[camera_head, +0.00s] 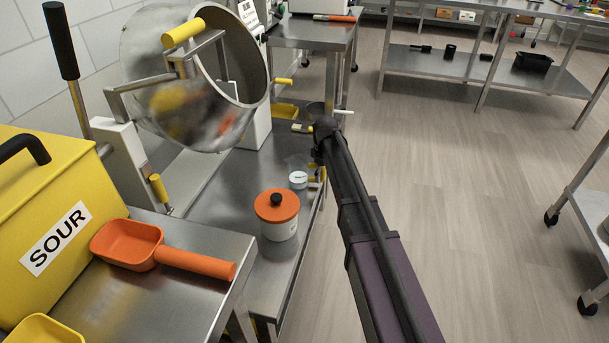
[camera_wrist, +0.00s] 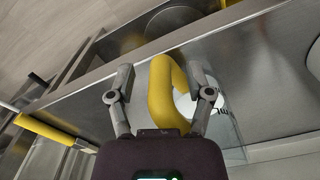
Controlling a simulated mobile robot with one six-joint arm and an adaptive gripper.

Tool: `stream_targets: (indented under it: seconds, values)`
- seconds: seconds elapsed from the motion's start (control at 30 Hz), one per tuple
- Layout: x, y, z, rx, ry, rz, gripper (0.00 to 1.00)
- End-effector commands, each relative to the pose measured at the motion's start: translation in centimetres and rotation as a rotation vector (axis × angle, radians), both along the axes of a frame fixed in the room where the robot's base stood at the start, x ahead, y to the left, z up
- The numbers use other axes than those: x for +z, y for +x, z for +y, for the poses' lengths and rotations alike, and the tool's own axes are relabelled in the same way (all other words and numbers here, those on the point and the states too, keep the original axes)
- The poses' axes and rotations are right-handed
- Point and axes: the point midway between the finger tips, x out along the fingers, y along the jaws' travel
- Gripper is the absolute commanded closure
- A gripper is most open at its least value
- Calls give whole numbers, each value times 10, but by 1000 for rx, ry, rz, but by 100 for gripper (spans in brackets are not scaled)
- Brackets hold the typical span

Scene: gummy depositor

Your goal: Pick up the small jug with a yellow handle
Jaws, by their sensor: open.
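The small jug's yellow handle (camera_wrist: 162,98) stands between the two fingers of my gripper (camera_wrist: 158,72) in the wrist view. The fingers are spread, one on each side of the handle, and I cannot tell whether either touches it. The jug's body looks clear and lies to the right of the handle, partly hidden by the right finger. A white round thing with dark lettering shows beside or through it.
A white pot with an orange lid (camera_head: 277,207) stands nearer on the steel bench. A small white round container (camera_head: 298,179) is close to the jug. A large tilted steel drum (camera_head: 190,85) is at left. An orange scoop (camera_head: 130,244) lies in front. Open floor is right.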

Motion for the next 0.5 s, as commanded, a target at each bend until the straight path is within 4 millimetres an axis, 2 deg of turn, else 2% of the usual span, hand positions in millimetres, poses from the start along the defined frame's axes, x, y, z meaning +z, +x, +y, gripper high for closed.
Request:
stream_targets:
  seconds: [0.07, 0.3, 0.5]
  values:
    - [0, 0, 0, 0, 0, 0, 33]
    - [0, 0, 0, 0, 0, 0, 100]
    - [0, 0, 0, 0, 0, 0, 100]
